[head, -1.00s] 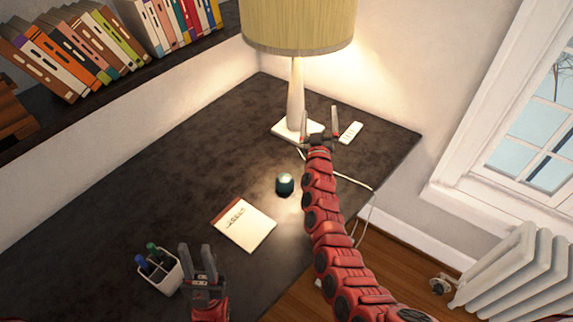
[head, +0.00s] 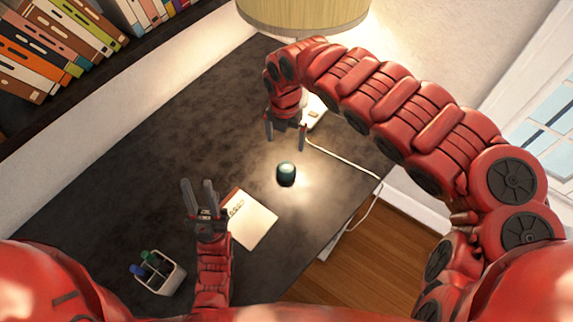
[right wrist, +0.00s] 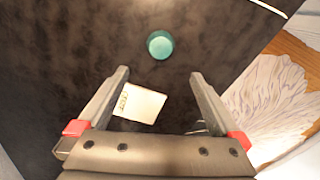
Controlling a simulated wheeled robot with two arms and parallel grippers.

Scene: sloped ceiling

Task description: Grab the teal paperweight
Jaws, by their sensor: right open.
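The teal paperweight (head: 286,173) is a small rounded piece standing on the dark desk (head: 150,165), in the lamp's light. My right gripper (head: 286,145) is open and empty, above the desk, pointing down just behind the paperweight in the head view. In the right wrist view the paperweight (right wrist: 160,45) lies beyond the fingertips, roughly centred between them and apart from them. My left gripper (head: 199,196) is over the desk left of the notepad, its two fingers pointing up and apart, with nothing seen between them.
A notepad (head: 252,221) lies in front of the paperweight. A pen cup (head: 160,272) stands at the front left. The lampshade (head: 300,14) hangs at the back, close to my right arm. A white cord (head: 345,160) runs off the desk's right edge.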

